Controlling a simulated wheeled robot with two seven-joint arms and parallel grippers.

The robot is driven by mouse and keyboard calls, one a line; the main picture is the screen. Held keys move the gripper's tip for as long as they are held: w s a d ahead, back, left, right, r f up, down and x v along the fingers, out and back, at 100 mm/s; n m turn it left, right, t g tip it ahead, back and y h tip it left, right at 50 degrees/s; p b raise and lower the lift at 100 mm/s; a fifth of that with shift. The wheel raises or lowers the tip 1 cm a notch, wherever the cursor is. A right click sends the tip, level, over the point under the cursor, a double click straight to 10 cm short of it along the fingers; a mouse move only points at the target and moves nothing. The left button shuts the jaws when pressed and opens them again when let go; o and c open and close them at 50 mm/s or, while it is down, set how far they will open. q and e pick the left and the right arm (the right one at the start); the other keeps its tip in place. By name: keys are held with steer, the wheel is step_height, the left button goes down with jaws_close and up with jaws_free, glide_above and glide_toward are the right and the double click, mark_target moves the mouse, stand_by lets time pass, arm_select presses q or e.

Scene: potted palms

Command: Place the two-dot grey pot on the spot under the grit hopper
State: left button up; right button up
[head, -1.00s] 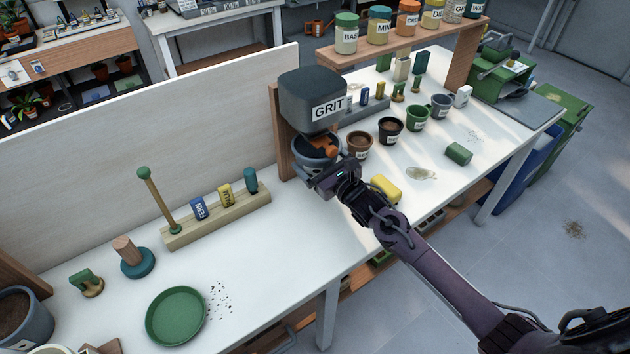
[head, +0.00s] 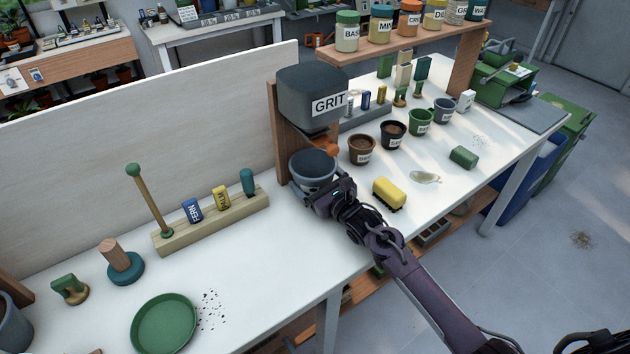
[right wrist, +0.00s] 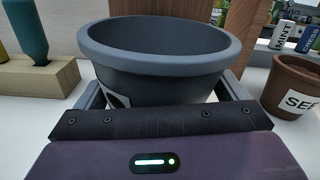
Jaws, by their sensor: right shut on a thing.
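The grey pot (head: 311,170) is in my right gripper (head: 324,188), which is shut on it from the front. The pot is upright, just in front of and below the grit hopper (head: 310,98). The hopper's orange part (head: 331,149) shows at the pot's right rear rim. In the right wrist view the grey pot (right wrist: 165,50) fills the middle; a white label with a dark mark is partly hidden, so I cannot count its dots. The spot under the hopper is hidden. I cannot tell whether the pot touches the table. My left gripper is not in view.
A brown pot (head: 361,149) and several other small pots stand right of the hopper. A wooden rack (head: 212,221) stands at left, with a green saucer (head: 164,322) nearer. The white table between is clear.

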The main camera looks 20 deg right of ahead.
steer(key=shift+f, duration=0.1)
steer(key=o, duration=0.8)
steer(key=shift+o, duration=0.2)
steer(key=shift+r, duration=0.2)
steer(key=b+v, duration=0.1)
steer(key=v, duration=1.1)
steer(key=shift+s, duration=0.1)
